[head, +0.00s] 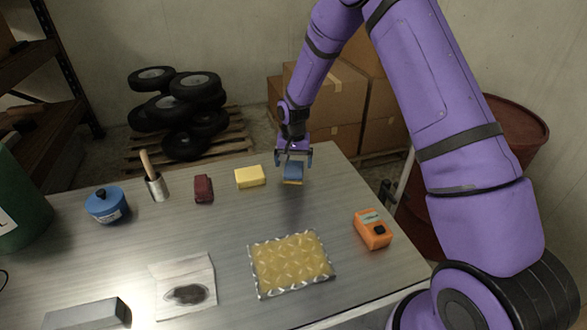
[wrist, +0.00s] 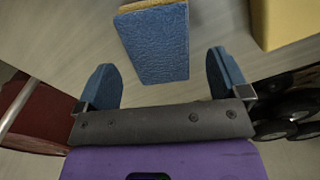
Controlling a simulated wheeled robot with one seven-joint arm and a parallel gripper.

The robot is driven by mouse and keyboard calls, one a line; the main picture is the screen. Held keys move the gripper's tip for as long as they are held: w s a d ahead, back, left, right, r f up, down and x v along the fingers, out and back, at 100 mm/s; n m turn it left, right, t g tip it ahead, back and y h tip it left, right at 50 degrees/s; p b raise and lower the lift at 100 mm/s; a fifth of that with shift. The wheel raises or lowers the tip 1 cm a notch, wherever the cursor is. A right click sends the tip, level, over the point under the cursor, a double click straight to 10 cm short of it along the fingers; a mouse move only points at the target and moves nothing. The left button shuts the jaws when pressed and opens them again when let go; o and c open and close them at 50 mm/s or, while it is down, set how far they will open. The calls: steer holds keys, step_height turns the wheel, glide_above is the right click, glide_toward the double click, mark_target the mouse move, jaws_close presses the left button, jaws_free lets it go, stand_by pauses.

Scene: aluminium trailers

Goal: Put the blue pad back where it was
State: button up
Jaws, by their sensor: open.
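The blue pad (head: 293,170) stands on the metal table near its back edge, with a yellowish layer along its lower side. In the wrist view the blue pad (wrist: 158,42) lies ahead of the fingertips, its tan layer at the far edge. My gripper (head: 293,158) is right above the pad in the head view. In the wrist view my gripper (wrist: 166,75) is open, its two blue fingers apart on either side of the pad's near end. I cannot tell whether a finger touches the pad.
A yellow patterned pack (head: 290,263) and an orange device (head: 372,229) lie nearer. Table between is clear.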

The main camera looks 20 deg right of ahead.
step_height(320, 180, up, 9)
step_height(320, 180, up, 13)
steer(key=n+t, duration=0.1)
glide_above(294, 168)
steer(key=s+d, duration=0.2)
steer(key=s, duration=0.4)
steer(key=s+d+r+n+t, duration=0.1)
steer(key=s+d+r+t, duration=0.1)
steer(key=s+r, duration=0.7)
steer(key=s+d+r+n+t, duration=0.1)
steer(key=s+r, duration=0.2)
steer(key=s, duration=0.9)
steer(key=s+d+r+n+t, duration=0.1)
steer(key=s+r, duration=0.2)
steer(key=s, duration=0.9)
steer(key=shift+d+r, duration=0.3)
steer(key=shift+d, duration=0.1)
